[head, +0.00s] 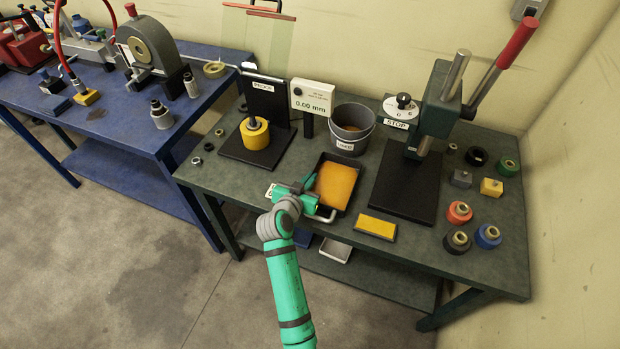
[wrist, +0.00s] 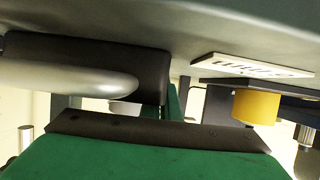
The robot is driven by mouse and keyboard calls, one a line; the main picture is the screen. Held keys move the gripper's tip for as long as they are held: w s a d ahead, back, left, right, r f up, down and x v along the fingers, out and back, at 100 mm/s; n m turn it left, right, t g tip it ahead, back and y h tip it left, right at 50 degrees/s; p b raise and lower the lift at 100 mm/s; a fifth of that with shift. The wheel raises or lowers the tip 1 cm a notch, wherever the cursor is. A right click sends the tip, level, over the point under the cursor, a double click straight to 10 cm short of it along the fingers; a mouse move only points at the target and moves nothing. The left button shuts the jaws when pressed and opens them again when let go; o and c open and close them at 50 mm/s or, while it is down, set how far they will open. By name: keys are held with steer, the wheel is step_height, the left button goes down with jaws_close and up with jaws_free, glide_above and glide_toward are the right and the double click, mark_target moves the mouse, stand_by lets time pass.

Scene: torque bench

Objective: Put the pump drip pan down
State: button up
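The pump drip pan (head: 350,160) is a black rectangular tray with an orange inside and a silver bar handle (head: 325,216) at its front. It appears level on the bench. My green gripper (head: 313,198) is at its front left corner, by the handle. In the wrist view, the handle (wrist: 70,78) and the dark pan wall (wrist: 100,53) are close in front of my gripper's green body. My own gripper hides part of the handle in the head view. Neither view clearly shows whether the fingers are closed on it.
The bench (head: 230,185) holds a black stand with a yellow cylinder (head: 255,133) left of the pan, a grey bucket (head: 351,127) behind, a lever press (head: 437,110) right, and a yellow block (head: 376,227) at front right. A white label card (wrist: 250,66) lies near my gripper.

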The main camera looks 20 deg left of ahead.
steer(key=o, duration=0.4)
steer(key=shift+r, duration=0.15)
steer(key=v, duration=1.2)
steer(key=shift+r, duration=0.1)
steer(key=s+d+f+y, duration=0.1)
steer(key=s+d+f, duration=0.25)
steer(key=s, duration=0.45)
steer(key=s+d+f+y, duration=0.2)
steer(key=s+f, duration=0.3)
steer(key=s, duration=0.3)
steer(key=s+d+r+h, duration=0.1)
steer(key=s+d+r, duration=0.1)
steer(key=s+d, duration=0.3)
steer(key=s+d+r+t, duration=0.1)
steer(key=s+d+r, duration=0.1)
steer(key=s+d, duration=0.3)
steer(key=s+d+r+h, duration=0.1)
steer(key=s+d+r, duration=0.2)
steer(key=s+d, duration=0.2)
steer(key=shift+s+d+t+h, duration=0.1)
steer(key=shift+s+t+h, duration=0.25)
steer(key=shift+s, duration=1.25)
